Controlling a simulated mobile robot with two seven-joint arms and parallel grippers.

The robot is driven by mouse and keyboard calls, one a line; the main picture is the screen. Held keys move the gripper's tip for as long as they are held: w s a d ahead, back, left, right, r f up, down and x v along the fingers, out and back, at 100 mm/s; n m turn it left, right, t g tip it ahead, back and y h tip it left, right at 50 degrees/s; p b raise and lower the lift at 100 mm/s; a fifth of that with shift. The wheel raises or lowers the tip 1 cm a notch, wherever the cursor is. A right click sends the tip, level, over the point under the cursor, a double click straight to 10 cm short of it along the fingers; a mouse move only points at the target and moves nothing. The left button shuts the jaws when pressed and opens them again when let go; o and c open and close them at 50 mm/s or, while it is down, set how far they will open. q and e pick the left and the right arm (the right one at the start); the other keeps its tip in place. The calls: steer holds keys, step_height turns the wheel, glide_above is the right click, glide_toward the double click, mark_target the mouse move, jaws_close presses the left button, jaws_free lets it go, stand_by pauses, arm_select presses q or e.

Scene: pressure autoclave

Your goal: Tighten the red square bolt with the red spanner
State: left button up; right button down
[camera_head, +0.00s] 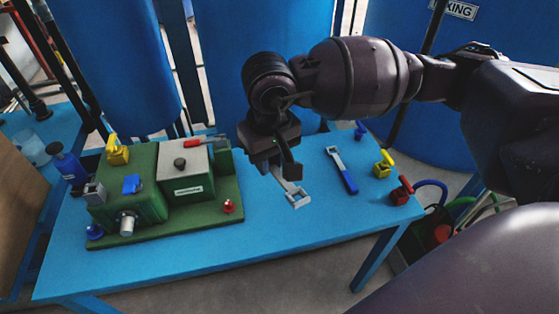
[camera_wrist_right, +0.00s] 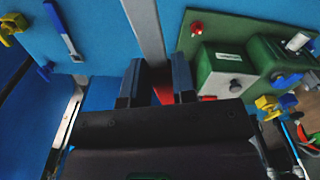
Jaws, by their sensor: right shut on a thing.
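The red square bolt (camera_head: 229,206) stands on the front right corner of the green machine base (camera_head: 190,229); in the right wrist view it shows near the top (camera_wrist_right: 197,28). My right gripper (camera_head: 284,170) is over the blue table, to the right of the base. It is shut on the red spanner, whose red handle (camera_wrist_right: 163,93) shows between the fingers in the wrist view. The spanner's grey open head (camera_head: 298,199) points toward the front of the table, apart from the bolt. The fingers hide most of the handle in the head view. My left gripper is not in view.
A blue-handled spanner (camera_head: 342,170) lies to the right on the table (camera_head: 290,235). Yellow (camera_head: 383,166) and red (camera_head: 401,191) pieces stand near the right edge. A grey-topped box (camera_head: 184,165) and a green block with knobs rise from the base. The table front is clear.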

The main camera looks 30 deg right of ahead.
arm_select(q)
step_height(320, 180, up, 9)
steer(key=p, duration=1)
arm_select(e)
steer(key=w+d+f+m+h, duration=0.1)
steer(key=w+f+m, duration=0.2)
steer(key=m, duration=0.8)
steer(key=w+f+m+h, duration=0.1)
steer(key=w+f+m, duration=0.2)
steer(key=m, duration=0.7)
steer(key=shift+m+g, duration=0.5)
step_height(320, 180, down, 13)
steer(key=b, duration=0.6)
steer(key=shift+w+f, duration=0.1)
steer(key=shift+f, duration=0.6)
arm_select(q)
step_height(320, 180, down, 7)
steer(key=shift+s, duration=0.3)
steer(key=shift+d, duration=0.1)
